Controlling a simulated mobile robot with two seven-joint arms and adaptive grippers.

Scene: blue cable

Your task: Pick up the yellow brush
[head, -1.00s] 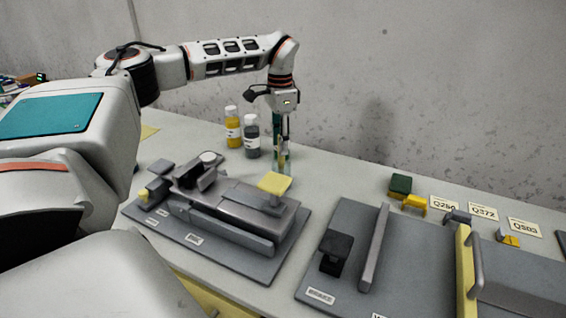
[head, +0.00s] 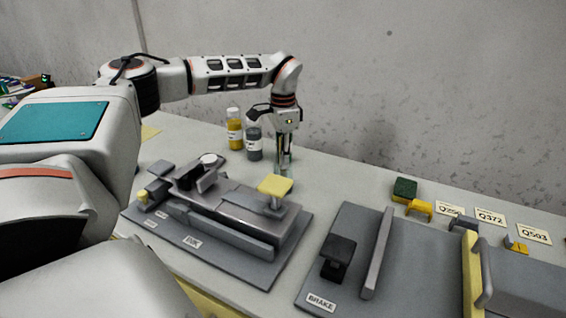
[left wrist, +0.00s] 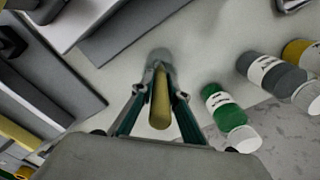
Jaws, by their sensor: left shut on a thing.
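The yellow brush (left wrist: 159,108) shows in the left wrist view as a rounded yellow handle seen nearly end-on. It stands between the two fingers of my left gripper (left wrist: 160,92), which is shut on it. Its lower end is toward a clear, glass-like holder (left wrist: 160,57) on the table. In the head view my left gripper (head: 285,160) points straight down behind the grey fixture, and the brush is hard to make out between the fingers. My right gripper is not in view.
A yellow bottle (head: 235,132) and a grey bottle (head: 254,143) stand left of the gripper. A green bottle (left wrist: 224,106) is close by in the left wrist view. A grey fixture (head: 225,215) and a brake board (head: 395,260) lie in front.

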